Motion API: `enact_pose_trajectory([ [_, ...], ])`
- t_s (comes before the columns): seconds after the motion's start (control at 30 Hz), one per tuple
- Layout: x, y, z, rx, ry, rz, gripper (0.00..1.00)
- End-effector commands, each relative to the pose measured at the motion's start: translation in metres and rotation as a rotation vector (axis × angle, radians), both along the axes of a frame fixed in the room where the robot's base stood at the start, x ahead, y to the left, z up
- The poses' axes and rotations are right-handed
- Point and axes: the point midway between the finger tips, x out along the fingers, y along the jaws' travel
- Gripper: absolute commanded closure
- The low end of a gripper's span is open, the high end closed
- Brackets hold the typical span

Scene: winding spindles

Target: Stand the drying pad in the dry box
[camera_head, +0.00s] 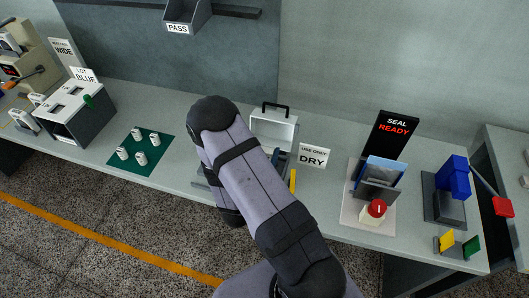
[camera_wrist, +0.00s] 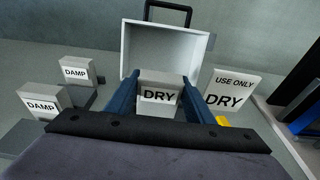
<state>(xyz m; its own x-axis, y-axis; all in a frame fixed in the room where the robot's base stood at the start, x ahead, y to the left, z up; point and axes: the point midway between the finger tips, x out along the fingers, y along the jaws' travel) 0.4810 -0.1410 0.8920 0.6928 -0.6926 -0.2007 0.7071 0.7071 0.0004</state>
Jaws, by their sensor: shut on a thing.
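A pale pad block marked DRY (camera_wrist: 159,80) stands upright between the two blue fingers of my gripper (camera_wrist: 159,96) in the wrist view. The fingers are shut on its sides. Just beyond it is a white box (camera_wrist: 140,38) with a black handle, its hollow side facing me. The pad overlaps the lower part of the box; I cannot tell whether it is inside or in front. In the head view the box (camera_head: 288,131) shows behind my arm, which hides the pad and most of the gripper.
Two blocks marked DAMP (camera_wrist: 75,70) (camera_wrist: 42,102) stand left of the gripper. A USE ONLY DRY sign (camera_wrist: 234,88) stands close on the right, with a yellow piece (camera_wrist: 222,121) near it. Farther right are the SEAL READY display (camera_head: 394,132) and a red-topped button (camera_head: 376,209).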

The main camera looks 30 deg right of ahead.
Motion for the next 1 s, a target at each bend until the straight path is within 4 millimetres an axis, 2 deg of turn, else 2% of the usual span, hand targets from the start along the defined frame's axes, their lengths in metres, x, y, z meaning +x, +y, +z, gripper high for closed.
enact_pose_trajectory([
  [0.63,0.0001,0.0000,-0.0003,0.000,0.000,0.000,0.74],
  [1.0,0.0001,0.0000,-0.0076,-0.001,-0.001,0.000,0.74],
])
